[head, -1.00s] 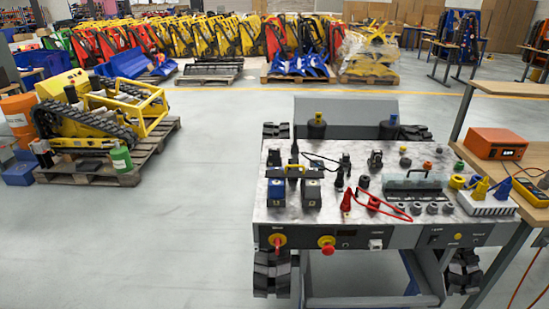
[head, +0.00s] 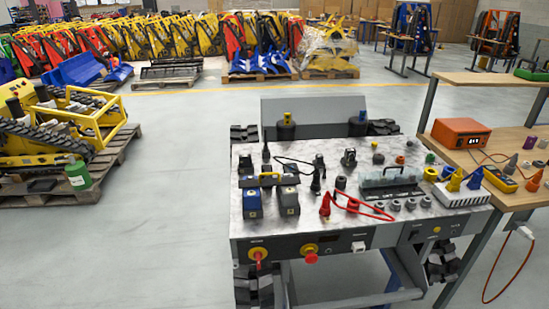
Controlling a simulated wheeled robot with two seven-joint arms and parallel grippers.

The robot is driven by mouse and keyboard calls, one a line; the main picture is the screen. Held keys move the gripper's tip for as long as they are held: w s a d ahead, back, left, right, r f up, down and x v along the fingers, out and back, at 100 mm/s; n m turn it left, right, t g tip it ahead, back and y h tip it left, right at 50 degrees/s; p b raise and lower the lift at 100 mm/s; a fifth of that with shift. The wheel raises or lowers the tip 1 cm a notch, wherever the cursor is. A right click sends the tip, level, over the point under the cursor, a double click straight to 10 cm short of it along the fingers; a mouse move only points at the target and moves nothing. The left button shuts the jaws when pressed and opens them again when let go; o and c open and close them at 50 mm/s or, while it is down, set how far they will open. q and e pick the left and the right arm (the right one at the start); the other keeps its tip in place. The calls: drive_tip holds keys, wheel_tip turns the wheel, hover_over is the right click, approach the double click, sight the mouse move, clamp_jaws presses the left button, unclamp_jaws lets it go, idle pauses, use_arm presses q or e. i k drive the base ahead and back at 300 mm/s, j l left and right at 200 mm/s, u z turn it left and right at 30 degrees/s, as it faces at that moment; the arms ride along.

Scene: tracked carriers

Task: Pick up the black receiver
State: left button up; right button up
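I cannot tell for certain which thing is the black receiver. Several small black devices stand on the metal top of the tracked carrier (head: 300,225). One is a black device with a thin upright antenna (head: 266,152) at the back left. Another black device (head: 349,158) stands at the back middle. A black handheld piece with a cable (head: 316,182) stands near the centre. Neither of my grippers is in view.
A wooden bench (head: 470,160) with an orange unit (head: 461,132) stands at right.

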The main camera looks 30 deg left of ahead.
sight(245, 160)
drive_tip(key=i+j+z, duration=0.15)
drive_tip(key=j+z, duration=0.2)
drive_tip(key=j, duration=0.9)
drive_tip(key=j+z, duration=0.3)
drive_tip(key=j, duration=1)
